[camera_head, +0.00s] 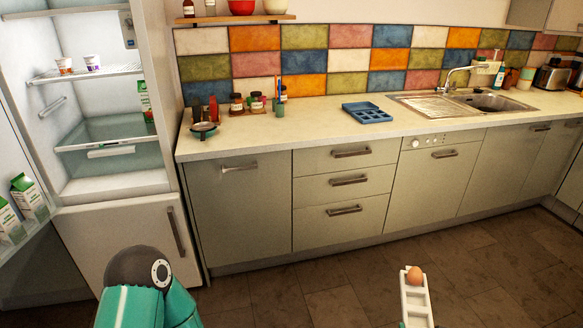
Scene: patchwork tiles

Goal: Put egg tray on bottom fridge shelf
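A narrow white egg tray (404,298) with one brown egg (414,274) at its far end shows at the bottom edge, right of centre, in front of the floor. Its near end is cut off by the picture edge, and what supports it is hidden. My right gripper is not visible. My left arm shows at the bottom left, below the fridge, but its gripper is not in view. The fridge (160,110) stands open at the left. Its upper shelf (110,72) holds two small cups. Its lower glass shelf (85,143) has a green-and-white carton at the right. The fridge floor (115,184) below looks bare.
The open fridge door at the far left holds cartons (28,197). The counter (300,130) carries a small pan (204,127), jars (256,102), a blue compartment tray (367,112) and a sink (490,101). The tiled floor in front of the cabinets is clear.

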